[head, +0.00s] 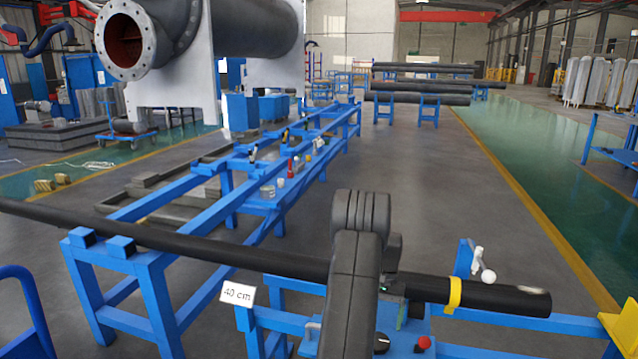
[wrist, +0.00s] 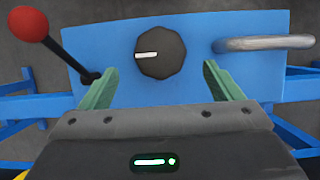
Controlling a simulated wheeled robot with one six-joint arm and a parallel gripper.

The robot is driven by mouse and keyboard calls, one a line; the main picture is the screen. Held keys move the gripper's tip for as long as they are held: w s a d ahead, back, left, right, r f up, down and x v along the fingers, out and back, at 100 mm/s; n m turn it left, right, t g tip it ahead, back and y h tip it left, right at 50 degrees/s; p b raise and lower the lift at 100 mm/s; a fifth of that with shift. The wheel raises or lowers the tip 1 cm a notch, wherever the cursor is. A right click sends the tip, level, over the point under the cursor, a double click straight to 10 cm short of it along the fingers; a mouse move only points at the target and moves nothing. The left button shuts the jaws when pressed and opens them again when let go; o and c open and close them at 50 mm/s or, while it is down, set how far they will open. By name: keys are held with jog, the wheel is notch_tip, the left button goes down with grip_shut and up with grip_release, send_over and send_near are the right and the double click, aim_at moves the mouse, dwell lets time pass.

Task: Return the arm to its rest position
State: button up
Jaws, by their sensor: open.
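My gripper (wrist: 161,70) is open in the wrist view, its two green fingers apart with nothing between them that they hold. Beyond and between the fingers is a black knob (wrist: 160,52) with a white mark, on a blue panel (wrist: 198,22). In the head view my arm (head: 352,285) rises at the lower middle, in front of a long dark pipe (head: 250,255). It hides part of the pipe and most of my gripper. The gap between fingers and panel cannot be judged exactly.
A lever with a red ball (wrist: 27,24) stands left of the knob, a grey handle (wrist: 265,43) right. A yellow band (head: 454,295) circles the pipe. A "40 cm" sign (head: 237,294) and blue stand (head: 100,255) are left. Open floor (head: 500,220) lies right.

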jog(key=a+v, duration=0.1)
jog(key=v, duration=0.7)
jog(key=x, duration=0.9)
jog(key=d+x, duration=0.1)
jog(key=x, duration=0.4)
jog(key=shift+s+b, duration=0.1)
jog(key=shift+b, duration=0.3)
jog(key=n+h+b, duration=0.1)
jog(key=n, duration=0.2)
jog(key=shift+a+r, duration=0.1)
jog(key=n+h+b, duration=0.1)
jog(key=n, duration=0.2)
jog(key=shift+a+n+h, duration=0.1)
jog(key=shift+n+h, duration=0.2)
jog(key=n+h+b, duration=0.1)
jog(key=n+b, duration=0.2)
jog(key=n, duration=0.1)
jog(key=shift+a+t, duration=0.1)
jog(key=shift+t, duration=0.2)
jog(key=n+t+h+b, duration=0.1)
jog(key=n+b, duration=0.2)
jog(key=p+v, duration=0.2)
jog(key=v, duration=0.4)
jog(key=shift+a+r, duration=0.1)
jog(key=shift+r, duration=0.1)
